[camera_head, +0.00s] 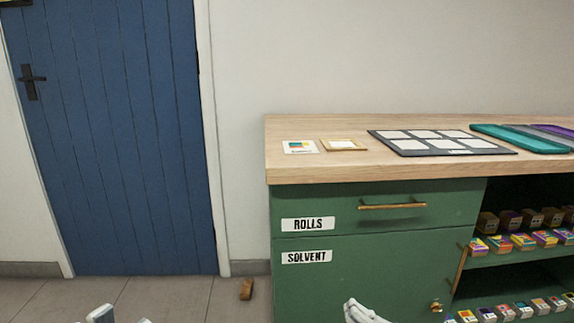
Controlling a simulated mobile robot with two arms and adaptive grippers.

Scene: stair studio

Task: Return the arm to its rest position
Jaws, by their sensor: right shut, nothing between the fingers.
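My right gripper (362,312) shows at the bottom edge, in front of the green cabinet's lower door. It is pale, shut and empty, and it stands clear of the gold handles. Its arm is out of view below. At the bottom left, pale tips (100,314) show just above the frame edge, over the floor. They look like part of my left gripper, but most of it is cut off and its opening cannot be told.
The green cabinet (345,270) has a wooden top (300,166) with cards, a grid tray (385,145) and a teal tray (500,136). Its open shelves at right hold several small boxes. A blue door (115,140) is at left. A small brown block (246,289) is on the tiled floor.

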